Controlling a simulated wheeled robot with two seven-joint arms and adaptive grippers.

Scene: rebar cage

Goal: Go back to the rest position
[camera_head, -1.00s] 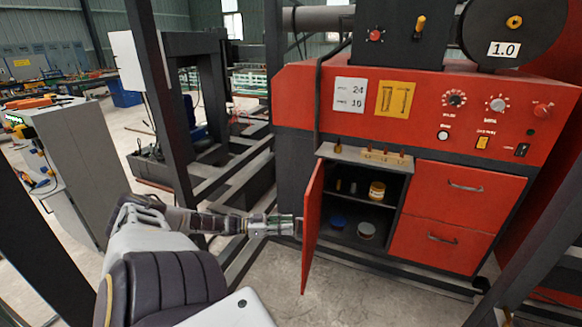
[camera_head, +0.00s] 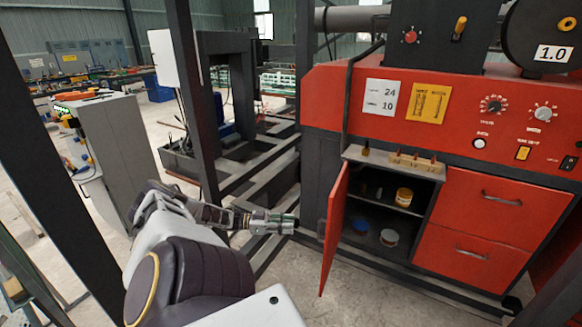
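My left arm comes in from the lower left. Its gripper (camera_head: 292,224) points right, at the left of the open red cabinet door (camera_head: 335,230). The fingertips are a small gap away from the door's handle (camera_head: 321,229) in the picture, and seem to hold nothing. The fingers are too small and edge-on to tell whether they are open or shut. The door stands swung out from the red machine's cabinet. My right gripper is not in view.
Inside the cabinet are a yellow jar (camera_head: 404,197), a blue-lidded tin (camera_head: 361,226) and a grey-lidded tin (camera_head: 389,238). Two closed red drawers (camera_head: 490,205) are to its right. Dark steel frames (camera_head: 200,120) stand close behind my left arm. Bare floor shows below the door.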

